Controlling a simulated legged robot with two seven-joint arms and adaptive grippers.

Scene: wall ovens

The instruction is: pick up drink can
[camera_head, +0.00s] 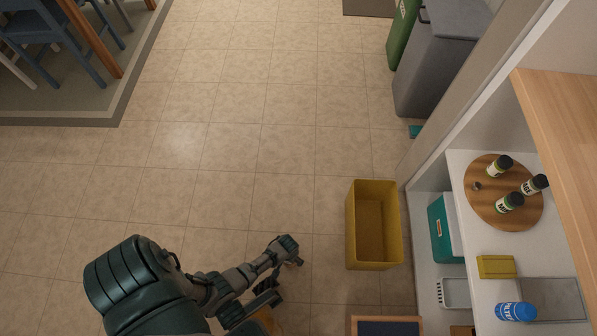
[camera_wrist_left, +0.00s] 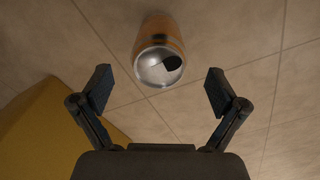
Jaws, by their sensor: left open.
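A drink can (camera_wrist_left: 160,55) with an orange side and a silver top shows in the left wrist view. Its silver end faces the camera, and a dark opening shows in it. My left gripper (camera_wrist_left: 158,91) is open, with one finger on each side below the can in the picture. The can lies ahead of the fingers and nothing is between them. In the head view my left arm reaches in low at the left, above the floor. An orange-brown patch (camera_head: 268,320) shows under it, mostly hidden; I cannot tell what it is. My right gripper is not in view.
A yellow bin (camera_head: 352,228) stands on the tiled floor right of my arm, and fills the left of the wrist view (camera_wrist_left: 45,130). Shelves at the right hold a round wooden board (camera_head: 483,207) with several jars and a blue container (camera_head: 515,312). Open floor lies ahead.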

